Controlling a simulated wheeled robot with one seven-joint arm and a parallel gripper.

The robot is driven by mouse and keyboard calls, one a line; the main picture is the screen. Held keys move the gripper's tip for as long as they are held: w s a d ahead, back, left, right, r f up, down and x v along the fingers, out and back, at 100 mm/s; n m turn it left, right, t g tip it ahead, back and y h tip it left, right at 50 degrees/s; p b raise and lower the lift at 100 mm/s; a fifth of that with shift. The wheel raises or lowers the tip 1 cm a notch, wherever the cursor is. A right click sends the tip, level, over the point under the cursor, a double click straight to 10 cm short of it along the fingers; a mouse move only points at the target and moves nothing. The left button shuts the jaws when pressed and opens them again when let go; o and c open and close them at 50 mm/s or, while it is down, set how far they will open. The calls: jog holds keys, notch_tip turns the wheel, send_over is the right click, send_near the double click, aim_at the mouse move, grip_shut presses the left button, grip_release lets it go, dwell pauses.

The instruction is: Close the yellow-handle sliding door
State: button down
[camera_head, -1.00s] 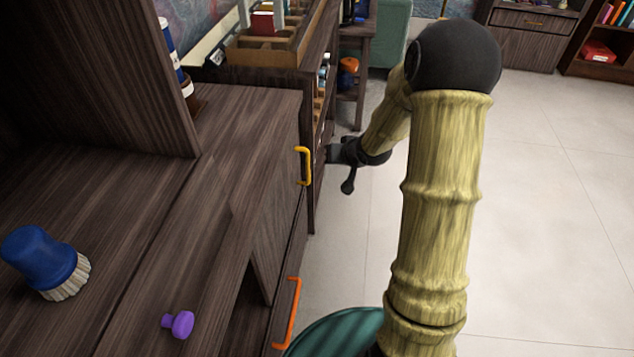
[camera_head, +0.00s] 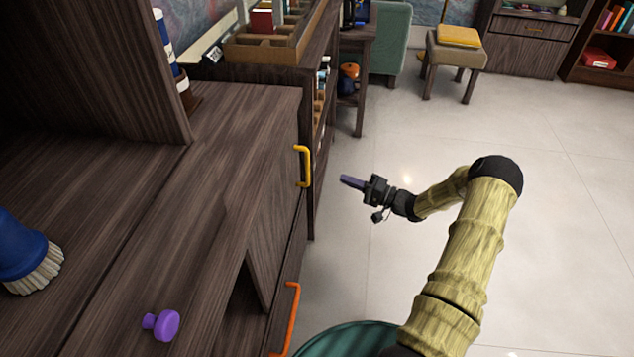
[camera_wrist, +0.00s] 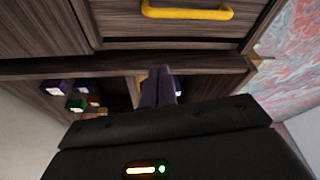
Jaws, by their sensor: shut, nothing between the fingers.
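The yellow handle (camera_head: 303,166) is upright on the front of the dark wooden desk cabinet in the head view. In the wrist view the yellow handle (camera_wrist: 188,12) runs across the top on a wooden panel. Below it in the head view is a dark opening in the cabinet front (camera_head: 243,318). My gripper (camera_head: 352,182) is to the right of the yellow handle, apart from it. Its purple fingers (camera_wrist: 158,88) are shut and empty in the wrist view, pointing toward the cabinet below the handle.
An orange handle (camera_head: 287,318) is low on the cabinet front. A purple knob (camera_head: 162,325) and a blue brush (camera_head: 25,250) are on the desktop. A shelf unit (camera_head: 322,95) stands beyond the cabinet. The pale floor (camera_head: 400,130) right of the cabinet is largely clear.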

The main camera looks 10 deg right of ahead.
jog(key=shift+a, duration=0.1)
jog(key=w+a+b, duration=0.2)
jog(key=a+b, duration=0.3)
jog(key=a, duration=0.4)
jog(key=shift+w, duration=0.35)
dwell(0.6)
